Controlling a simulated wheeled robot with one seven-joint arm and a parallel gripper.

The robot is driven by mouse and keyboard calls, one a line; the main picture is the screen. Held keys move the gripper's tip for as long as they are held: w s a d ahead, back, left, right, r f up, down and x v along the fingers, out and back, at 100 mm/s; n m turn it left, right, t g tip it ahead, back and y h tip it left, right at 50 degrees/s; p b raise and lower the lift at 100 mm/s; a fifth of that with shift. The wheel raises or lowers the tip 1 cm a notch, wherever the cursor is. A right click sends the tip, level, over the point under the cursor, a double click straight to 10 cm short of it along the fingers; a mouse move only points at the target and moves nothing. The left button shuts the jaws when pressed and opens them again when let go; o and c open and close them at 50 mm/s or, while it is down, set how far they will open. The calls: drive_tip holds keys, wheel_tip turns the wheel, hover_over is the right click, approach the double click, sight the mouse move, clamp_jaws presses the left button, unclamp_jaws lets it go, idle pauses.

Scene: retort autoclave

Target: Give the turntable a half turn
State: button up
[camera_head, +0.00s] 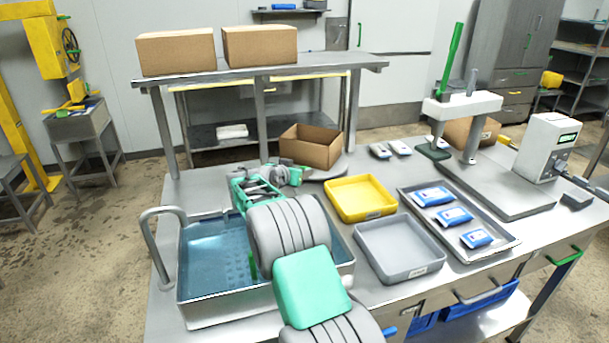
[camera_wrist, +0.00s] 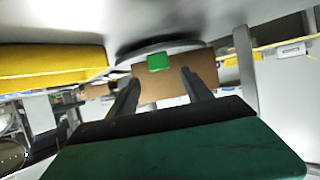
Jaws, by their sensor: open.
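The turntable (camera_head: 328,174) is a round grey disc at the table's back edge, with an open cardboard box (camera_head: 318,153) on it. In the wrist view, the disc's rim (camera_wrist: 135,52) shows with a green block (camera_wrist: 158,62) at its edge and the box (camera_wrist: 172,88) behind. My gripper (camera_head: 297,172) is just left of the turntable, partly hidden by my own arm. In the wrist view, my gripper (camera_wrist: 161,72) is open, its dark fingers spread toward the box and green block. The green block appears between the fingertips; I cannot tell whether they touch it.
A yellow tray (camera_head: 338,205), a grey tray (camera_head: 372,262) and a metal tray (camera_head: 492,250) with blue packs lie right of my arm. A water-filled basin (camera_head: 192,295) is at left. A raised shelf (camera_head: 240,74) with two closed boxes stands behind the turntable.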

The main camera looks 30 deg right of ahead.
sight(304, 167)
drive_tip(key=p+x, duration=0.1)
drive_tip(key=x, duration=0.6)
drive_tip(key=shift+w+d+f, duration=0.1)
drive_tip(key=shift+w+d, duration=0.05)
drive_tip(key=shift+d, duration=0.1)
drive_tip(key=shift+c, duration=0.2)
clamp_jaws()
idle(0.9)
